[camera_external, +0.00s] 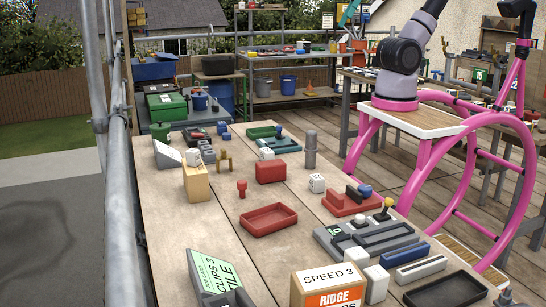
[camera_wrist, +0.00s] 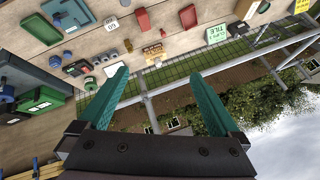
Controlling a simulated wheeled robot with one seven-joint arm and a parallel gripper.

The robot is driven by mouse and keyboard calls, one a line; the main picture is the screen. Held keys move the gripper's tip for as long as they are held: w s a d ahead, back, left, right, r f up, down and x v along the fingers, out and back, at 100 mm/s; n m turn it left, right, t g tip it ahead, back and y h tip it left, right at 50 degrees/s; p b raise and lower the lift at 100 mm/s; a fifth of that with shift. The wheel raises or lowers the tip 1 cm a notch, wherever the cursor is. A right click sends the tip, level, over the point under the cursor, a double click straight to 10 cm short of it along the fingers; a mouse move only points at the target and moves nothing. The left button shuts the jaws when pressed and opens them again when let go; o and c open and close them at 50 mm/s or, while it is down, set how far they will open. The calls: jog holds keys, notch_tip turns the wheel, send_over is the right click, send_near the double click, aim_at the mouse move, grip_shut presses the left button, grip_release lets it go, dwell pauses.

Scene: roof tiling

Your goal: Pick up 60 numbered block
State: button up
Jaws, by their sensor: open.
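Several small white blocks stand on the wooden bench (camera_external: 215,245). One white block with dark marks (camera_external: 317,183) stands right of the red box, another (camera_external: 193,157) is by the tan block (camera_external: 196,183), and a third (camera_external: 266,153) is behind the red box. The marks are too small to read, so I cannot tell which is the 60 block. In the wrist view, marked white blocks show at upper left (camera_wrist: 111,25) and lower down (camera_wrist: 112,70). My gripper (camera_wrist: 158,74) is open and empty, its teal fingers apart from the blocks. It is out of the external view.
The red box (camera_external: 270,172), red tray (camera_external: 269,219), grey cylinder (camera_external: 310,150) and red holder (camera_external: 350,201) stand on the bench. Labelled boxes (camera_external: 328,287) crowd the near end. A metal railing (camera_external: 118,190) runs along the left side. Bare wood lies left of the red tray.

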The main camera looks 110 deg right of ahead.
jog(key=w+a+f+m+g+y, duration=0.4)
jog(key=a+f+m+g+y, duration=0.3)
jog(key=a+f, duration=0.35)
jog(key=w+f+m+t+y, duration=0.25)
jog(key=w+m+y, duration=0.2)
jog(key=w, duration=0.25)
jog(key=m+t+h, duration=0.9)
jog(key=m+t, duration=0.3)
jog(key=m, duration=0.6)
send_over(262, 157)
jog(key=s+a, duration=0.4)
notch_tip(262, 157, down, 26)
jog(key=s+d+f+h, duration=0.1)
jog(key=f, duration=0.1)
jog(key=s+d+f+m+h, duration=0.1)
jog(key=f, duration=0.1)
jog(key=s+d+f+g+h, duration=0.1)
jog(key=d+f, duration=0.1)
jog(key=shift+m+h, duration=0.25)
jog(key=shift+s+f, duration=0.1)
jog(key=shift+f, duration=0.1)
jog(key=x, duration=0.7)
jog(key=shift+f, duration=0.15)
jog(key=c, duration=1.3)
